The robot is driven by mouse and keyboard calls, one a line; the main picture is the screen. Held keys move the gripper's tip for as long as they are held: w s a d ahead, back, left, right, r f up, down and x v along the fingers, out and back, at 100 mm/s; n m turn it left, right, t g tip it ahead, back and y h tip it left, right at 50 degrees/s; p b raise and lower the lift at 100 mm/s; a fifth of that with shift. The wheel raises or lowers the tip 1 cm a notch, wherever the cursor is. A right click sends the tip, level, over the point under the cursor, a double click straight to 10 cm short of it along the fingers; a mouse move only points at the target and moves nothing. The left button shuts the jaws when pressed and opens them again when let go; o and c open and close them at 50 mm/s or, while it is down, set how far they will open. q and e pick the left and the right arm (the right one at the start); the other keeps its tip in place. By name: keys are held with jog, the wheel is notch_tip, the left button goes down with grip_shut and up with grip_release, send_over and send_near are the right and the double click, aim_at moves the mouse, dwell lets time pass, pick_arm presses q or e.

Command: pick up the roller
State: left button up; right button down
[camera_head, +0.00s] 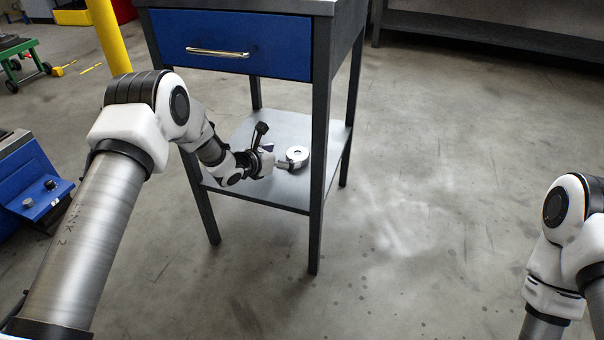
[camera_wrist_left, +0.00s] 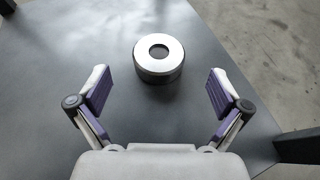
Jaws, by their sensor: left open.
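The roller (camera_head: 297,154) is a short metal ring with a bright flat top, a dark side and a hole in its middle. It lies flat on the lower shelf (camera_head: 283,128) of the blue-drawer table. In the left wrist view the roller (camera_wrist_left: 159,59) sits ahead of my gripper, centred between the two fingers but beyond their tips. My left gripper (camera_head: 283,165) is low over the shelf, just left of the roller; its purple-padded fingers (camera_wrist_left: 158,92) are wide apart with nothing between them. My right arm shows at the right edge, with its gripper outside the picture.
The table's dark legs (camera_head: 319,180) stand around the shelf, one close to the right of the roller. The blue drawer (camera_head: 235,45) hangs above. A yellow post (camera_head: 108,37) and a blue cabinet (camera_head: 37,185) are at left. The floor at right is clear.

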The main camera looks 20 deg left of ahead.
aim_at(297, 153)
pick_arm(q)
jog(key=b+x, duration=0.2)
jog(key=x, duration=0.1)
jog(key=f+b+x, duration=0.1)
jog(key=b+x, duration=0.1)
jog(key=x, duration=0.1)
jog(key=shift+f+b, duration=0.2)
jog(key=shift+b, duration=0.15)
jog(key=shift+w, duration=0.35)
jog(key=shift+r, duration=0.25)
jog(key=c, duration=1.8)
